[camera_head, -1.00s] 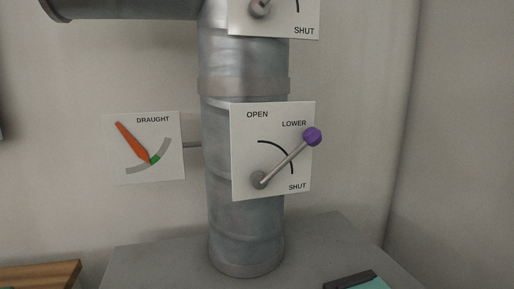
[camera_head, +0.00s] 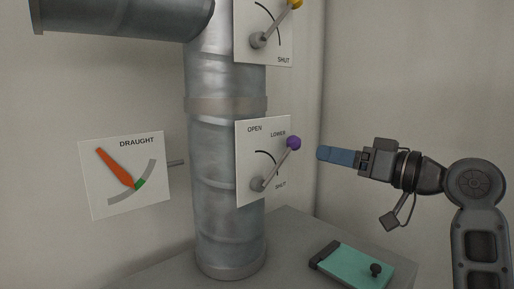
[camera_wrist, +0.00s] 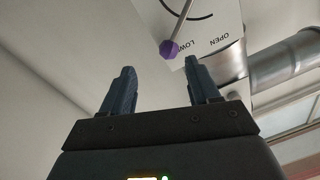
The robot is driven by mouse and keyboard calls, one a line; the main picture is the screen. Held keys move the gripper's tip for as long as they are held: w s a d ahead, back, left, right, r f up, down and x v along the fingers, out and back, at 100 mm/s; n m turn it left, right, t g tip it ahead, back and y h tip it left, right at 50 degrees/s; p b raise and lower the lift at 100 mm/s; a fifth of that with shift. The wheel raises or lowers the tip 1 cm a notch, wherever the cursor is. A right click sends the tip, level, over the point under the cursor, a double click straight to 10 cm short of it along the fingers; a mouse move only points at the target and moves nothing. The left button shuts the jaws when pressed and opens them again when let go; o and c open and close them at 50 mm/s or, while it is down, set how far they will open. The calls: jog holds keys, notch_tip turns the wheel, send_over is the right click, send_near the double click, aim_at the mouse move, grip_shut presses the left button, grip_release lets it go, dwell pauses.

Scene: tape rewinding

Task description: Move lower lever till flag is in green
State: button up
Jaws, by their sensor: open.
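The lower lever has a grey rod with a purple knob (camera_head: 293,143) and points up and right on its white plate (camera_head: 246,150), between OPEN and SHUT. On the DRAUGHT gauge (camera_head: 97,195), the orange flag (camera_head: 115,168) has its narrow tip at the left edge of the small green patch (camera_head: 140,183); I cannot tell if it overlaps. My gripper (camera_head: 322,153) is open and empty, a short way right of the knob. In the wrist view the knob (camera_wrist: 169,49) appears beyond and between the open fingertips (camera_wrist: 158,67), apart from them.
The upper lever's yellow knob (camera_head: 296,3) and plate are above. A metal duct (camera_head: 225,225) stands behind the plates. A teal clipboard-like object (camera_head: 350,265) with a black knob lies on the grey surface (camera_head: 280,240) below my gripper.

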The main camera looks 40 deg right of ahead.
aim_at(300, 145)
jog(key=shift+n, duration=0.3)
jog(key=w, duration=0.2)
jog(key=w+a+p, duration=0.1)
jog(key=w, duration=0.2)
jog(key=w+a+r, duration=0.1)
jog(key=w, duration=0.2)
grip_shut()
dwell(0.4)
